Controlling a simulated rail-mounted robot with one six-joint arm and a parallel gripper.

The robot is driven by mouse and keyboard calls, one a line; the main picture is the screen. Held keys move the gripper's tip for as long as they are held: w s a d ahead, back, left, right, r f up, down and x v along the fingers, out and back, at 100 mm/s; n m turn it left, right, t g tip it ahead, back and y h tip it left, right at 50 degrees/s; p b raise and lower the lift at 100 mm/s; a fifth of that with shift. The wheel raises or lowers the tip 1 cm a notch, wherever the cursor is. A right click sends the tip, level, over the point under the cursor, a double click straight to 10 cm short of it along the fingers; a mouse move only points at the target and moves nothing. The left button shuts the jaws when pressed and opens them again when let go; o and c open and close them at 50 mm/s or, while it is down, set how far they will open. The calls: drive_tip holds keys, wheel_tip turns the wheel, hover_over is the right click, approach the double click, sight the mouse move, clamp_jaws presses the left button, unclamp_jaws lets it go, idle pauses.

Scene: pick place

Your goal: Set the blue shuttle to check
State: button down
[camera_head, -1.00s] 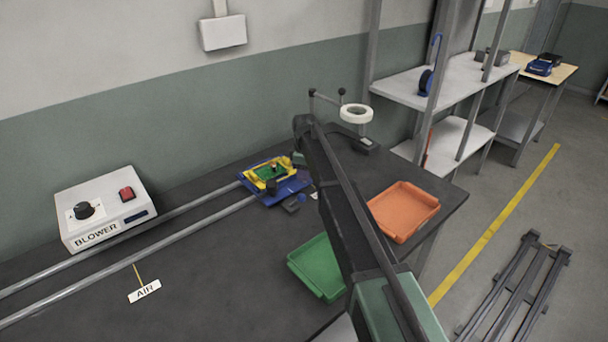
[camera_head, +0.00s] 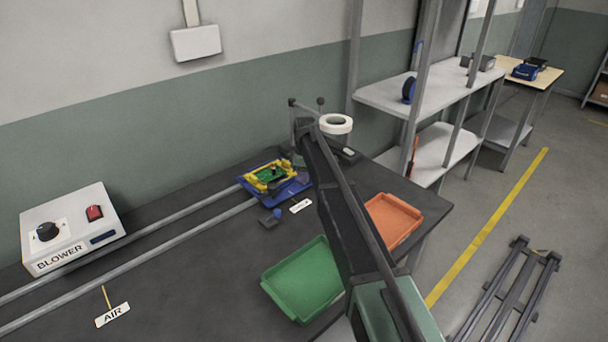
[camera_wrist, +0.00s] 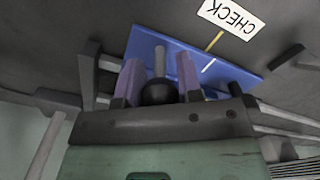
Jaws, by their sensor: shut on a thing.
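The blue shuttle (camera_head: 262,194) sits near the right end of the two rails. It carries a yellow frame with a green board (camera_head: 270,175). In the wrist view its flat blue plate (camera_wrist: 232,70) shows, with a white mark. The white CHECK label (camera_wrist: 229,17) has a yellow line running towards the plate. The white mark lies roughly in line with that yellow line. My gripper (camera_wrist: 155,82) is at the shuttle's near side, its two purple-grey fingers shut on the shuttle's grey upright handle with a dark base. In the head view my arm partly hides the gripper and handle.
The blower box (camera_head: 72,228) and AIR label (camera_head: 112,315) are at the left. A dark block with a blue knob (camera_head: 277,214) sits before the shuttle. A green tray (camera_head: 303,278) and an orange tray (camera_head: 393,220) lie to the right. A tape roll (camera_head: 336,124) stands behind.

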drive_tip(key=c, duration=0.8)
unclamp_jaws()
drive_tip(key=shift+w+d, duration=0.2)
wheel_tip(320, 180, up, 11)
drive_tip(key=p, duration=1.1)
drive_tip(key=shift+r, duration=0.1)
drive_tip(key=shift+f, duration=0.2)
drive_tip(key=shift+m, duration=0.5)
drive_tip(key=s+d+m, duration=0.3)
drive_tip(key=s+m, duration=0.1)
drive_tip(key=s, duration=0.9)
drive_tip(key=s+d+m, duration=0.4)
drive_tip(key=s+m, duration=0.1)
drive_tip(key=s, duration=0.9)
drive_tip(key=s+d+m, duration=0.4)
drive_tip(key=s, duration=0.9)
drive_tip(key=shift+s+d, duration=0.1)
drive_tip(key=shift+s, duration=0.3)
